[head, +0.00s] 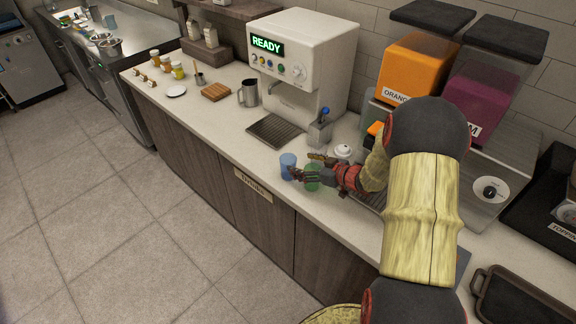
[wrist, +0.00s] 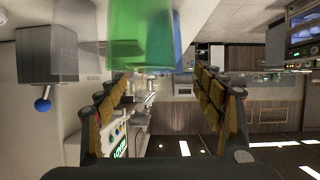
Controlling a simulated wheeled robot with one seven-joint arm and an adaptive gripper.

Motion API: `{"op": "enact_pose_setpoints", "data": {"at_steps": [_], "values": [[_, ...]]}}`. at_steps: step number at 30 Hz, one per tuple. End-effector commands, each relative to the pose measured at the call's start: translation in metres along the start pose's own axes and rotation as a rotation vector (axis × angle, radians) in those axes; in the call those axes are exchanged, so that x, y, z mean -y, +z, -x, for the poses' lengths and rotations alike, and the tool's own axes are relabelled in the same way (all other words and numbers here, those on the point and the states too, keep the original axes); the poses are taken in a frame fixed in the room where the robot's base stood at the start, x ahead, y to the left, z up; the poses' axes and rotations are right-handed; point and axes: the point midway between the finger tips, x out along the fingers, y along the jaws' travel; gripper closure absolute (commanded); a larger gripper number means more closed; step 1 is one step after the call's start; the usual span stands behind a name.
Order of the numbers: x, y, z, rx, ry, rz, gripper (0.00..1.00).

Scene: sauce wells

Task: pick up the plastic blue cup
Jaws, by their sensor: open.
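The blue cup (head: 287,166) stands upright near the front edge of the counter in the head view. A green cup (head: 311,177) stands just right of it, partly covered by my gripper. My gripper (head: 305,165) is open and reaches in from the right, with its fingertips close to the blue cup's right side. I cannot tell whether they touch it. In the wrist view my gripper (wrist: 165,90) shows its two fingers spread apart with nothing held between them. Translucent green and blue shapes (wrist: 148,35) fill the top there, too near and overlapping to separate clearly.
The white drink machine (head: 305,60) with its drip tray (head: 275,131) stands behind the cups. A small white lidded pot (head: 343,152) is behind my gripper. Orange (head: 412,68) and purple dispensers (head: 490,90) stand right.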

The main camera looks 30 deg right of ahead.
Motion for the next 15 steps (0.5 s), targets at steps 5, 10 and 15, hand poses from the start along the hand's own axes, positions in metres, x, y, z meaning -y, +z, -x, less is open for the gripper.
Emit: {"op": "enact_pose_setpoints", "data": {"at_steps": [5, 10, 15], "values": [[0.006, 0.007, -0.008, -0.020, -0.037, -0.015, 0.32], [0.007, 0.006, -0.025, -0.020, -0.037, -0.014, 0.32], [0.006, 0.004, -0.039, -0.020, -0.036, -0.013, 0.32]]}}
